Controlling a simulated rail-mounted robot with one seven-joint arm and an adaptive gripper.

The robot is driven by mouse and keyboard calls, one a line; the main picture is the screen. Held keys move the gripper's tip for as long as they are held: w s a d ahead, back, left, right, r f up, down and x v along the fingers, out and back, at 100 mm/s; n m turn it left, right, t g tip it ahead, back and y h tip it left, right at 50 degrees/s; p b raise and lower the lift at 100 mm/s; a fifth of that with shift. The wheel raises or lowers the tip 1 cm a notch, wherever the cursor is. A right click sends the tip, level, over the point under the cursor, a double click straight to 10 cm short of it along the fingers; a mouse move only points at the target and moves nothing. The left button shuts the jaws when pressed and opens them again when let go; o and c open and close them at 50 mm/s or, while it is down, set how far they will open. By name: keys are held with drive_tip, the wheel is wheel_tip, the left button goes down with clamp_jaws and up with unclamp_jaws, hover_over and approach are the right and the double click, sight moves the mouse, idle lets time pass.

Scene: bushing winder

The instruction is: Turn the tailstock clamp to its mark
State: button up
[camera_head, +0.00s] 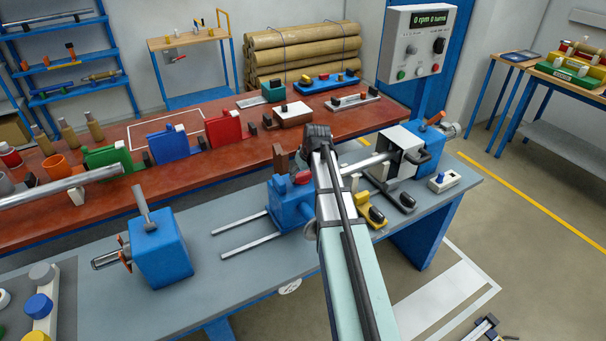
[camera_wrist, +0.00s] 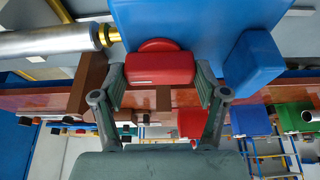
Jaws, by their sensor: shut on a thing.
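The tailstock is a blue block (camera_head: 287,208) in the middle of the grey bench, at the end of two rails. In the wrist view the red clamp handle (camera_wrist: 160,68) sits against the blue tailstock body (camera_wrist: 200,25). My gripper (camera_wrist: 160,82) has one finger on each side of the handle and is shut on it. In the head view my forearm and wrist cover the gripper. I cannot make out the clamp's mark in either view.
A silver mandrel (camera_wrist: 50,42) with a gold end meets the tailstock. A control box (camera_head: 418,45) stands at the back right. Another blue block (camera_head: 160,255) with a grey lever stands at the left. Colored holders (camera_head: 170,143) line the red-brown bench behind.

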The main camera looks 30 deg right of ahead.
drive_tip(key=shift+f+m, duration=0.1)
drive_tip(key=shift+m, duration=0.3)
drive_tip(key=m+h+b, duration=0.1)
drive_tip(key=m, duration=0.1)
drive_tip(key=shift+a+m, duration=0.15)
drive_tip(key=shift+m, duration=0.25)
drive_tip(key=m+h+b, duration=0.1)
drive_tip(key=m, duration=0.1)
drive_tip(key=m+g+h+b, duration=0.1)
drive_tip(key=m, duration=0.2)
drive_tip(key=shift+w+m, duration=0.15)
drive_tip(key=shift+m, duration=0.15)
drive_tip(key=m+g, duration=0.1)
drive_tip(key=m, duration=0.1)
drive_tip(key=m+h+b, duration=0.1)
drive_tip(key=m, duration=0.1)
drive_tip(key=shift+w+a+g, duration=0.1)
drive_tip(key=shift+g, duration=0.3)
drive_tip(key=m+b, duration=0.1)
drive_tip(key=m, duration=0.1)
drive_tip(key=m+g+b, duration=0.1)
drive_tip(key=m, duration=0.1)
drive_tip(key=shift+g+h, duration=0.3)
drive_tip(key=shift+h, duration=0.1)
drive_tip(key=shift+m, duration=0.4)
drive_tip(key=o, duration=1.2)
drive_tip(key=shift+c, duration=0.2)
